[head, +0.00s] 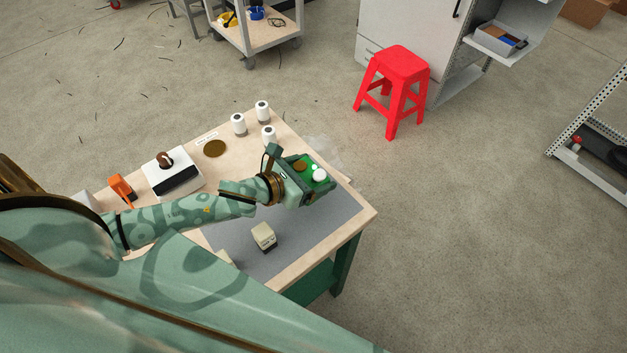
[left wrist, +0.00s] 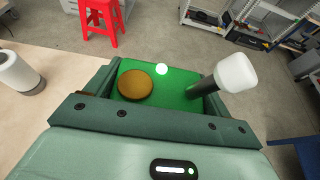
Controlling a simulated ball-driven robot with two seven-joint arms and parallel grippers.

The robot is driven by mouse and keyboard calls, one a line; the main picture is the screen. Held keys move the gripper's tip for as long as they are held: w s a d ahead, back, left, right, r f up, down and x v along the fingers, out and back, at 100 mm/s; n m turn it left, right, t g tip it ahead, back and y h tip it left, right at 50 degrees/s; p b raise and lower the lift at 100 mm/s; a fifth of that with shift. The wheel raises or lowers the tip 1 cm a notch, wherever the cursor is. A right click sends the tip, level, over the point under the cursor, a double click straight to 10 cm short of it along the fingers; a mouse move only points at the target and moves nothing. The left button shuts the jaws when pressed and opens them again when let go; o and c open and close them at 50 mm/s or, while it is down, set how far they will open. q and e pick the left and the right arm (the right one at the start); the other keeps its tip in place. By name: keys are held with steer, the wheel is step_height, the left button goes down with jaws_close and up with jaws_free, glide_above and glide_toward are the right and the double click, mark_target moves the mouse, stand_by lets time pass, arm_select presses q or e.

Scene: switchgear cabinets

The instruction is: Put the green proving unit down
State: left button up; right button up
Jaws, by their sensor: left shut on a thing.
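The green proving unit (head: 325,168) is between the jaws of my left gripper (head: 307,181), over the far right part of the workbench. In the left wrist view the unit's bright green face (left wrist: 180,100) fills the space between the dark green fingers. A brown disc and a white-capped dark stub show on that face. My left gripper is shut on the unit. The unit's underside is hidden, so I cannot tell whether it touches the bench. My right gripper is not in view.
The workbench (head: 366,214) has a grey mat (head: 296,241) with a small beige box (head: 264,236) on it. Several white bottles (head: 239,124), a brown disc (head: 215,148), a white device (head: 172,172) and an orange item (head: 121,188) stand farther left. A red stool (head: 400,72) stands beyond the bench.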

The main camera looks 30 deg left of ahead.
arm_select(q)
steer(key=shift+w+f, duration=0.3)
steer(key=shift+f, duration=0.05)
steer(key=shift+w+f+b, duration=0.15)
steer(key=shift+f+b, duration=0.5)
steer(key=shift+f, duration=1)
steer(key=shift+f, duration=0.1)
steer(key=o, duration=1.1)
